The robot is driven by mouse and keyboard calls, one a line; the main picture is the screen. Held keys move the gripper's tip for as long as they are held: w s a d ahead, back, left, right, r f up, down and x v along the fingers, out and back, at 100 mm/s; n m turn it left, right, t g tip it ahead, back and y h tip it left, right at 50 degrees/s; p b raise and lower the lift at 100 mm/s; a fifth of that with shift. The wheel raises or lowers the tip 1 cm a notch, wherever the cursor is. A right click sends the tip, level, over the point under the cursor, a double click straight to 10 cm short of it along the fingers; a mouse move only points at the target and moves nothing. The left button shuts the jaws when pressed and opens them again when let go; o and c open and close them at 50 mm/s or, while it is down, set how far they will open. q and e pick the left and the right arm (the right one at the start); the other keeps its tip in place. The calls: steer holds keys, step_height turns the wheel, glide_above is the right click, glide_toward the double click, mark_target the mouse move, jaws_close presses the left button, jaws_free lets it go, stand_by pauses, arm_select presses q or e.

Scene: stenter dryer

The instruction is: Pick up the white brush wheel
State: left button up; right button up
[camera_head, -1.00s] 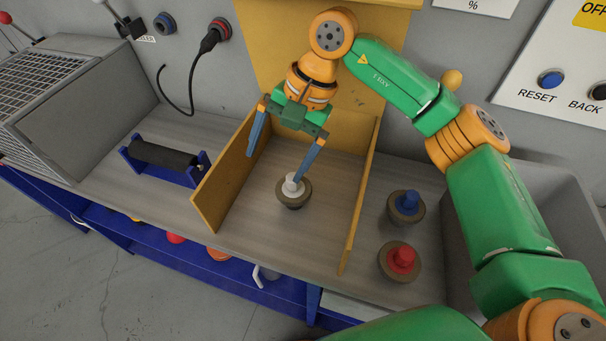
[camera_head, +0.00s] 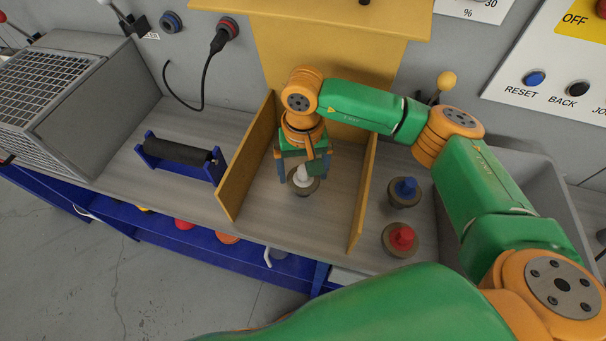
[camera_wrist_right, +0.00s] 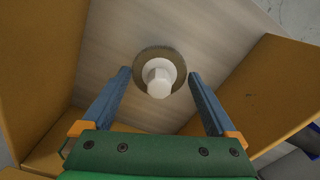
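The white brush wheel (camera_head: 302,180) has a white knob on a round brown brush base. It stands on the bench floor inside the yellow-walled bay. In the right wrist view the white brush wheel (camera_wrist_right: 158,78) lies between and slightly beyond the fingertips. My right gripper (camera_head: 301,183) is over it, pointing down, and partly hides it. In the right wrist view my right gripper's blue fingers (camera_wrist_right: 158,76) are spread on both sides of the wheel, with gaps to the knob. My left gripper is not in view.
Yellow panels (camera_head: 248,158) wall the bay on the left and right (camera_head: 362,190). A blue brush wheel (camera_head: 404,192) and a red brush wheel (camera_head: 399,239) stand right of it. A black roller in a blue stand (camera_head: 178,150) is left. A grey sink is at the far right.

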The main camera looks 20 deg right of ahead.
steer(key=c, duration=1.1)
steer(key=shift+o, duration=0.2)
steer(key=shift+r, duration=0.1)
steer(key=shift+r, duration=0.2)
steer(key=r+b, duration=0.2)
steer(key=shift+s+a+r+b, duration=0.2)
steer(key=shift+s+r+b, duration=0.1)
steer(key=shift+s, duration=0.05)
steer(key=s+a+b, duration=0.6)
steer(key=s+a, duration=0.3)
steer(key=s, duration=0.5)
steer(key=shift+s+a+r, duration=0.15)
steer(key=shift+a+r, duration=0.05)
steer(key=shift+a, duration=0.1)
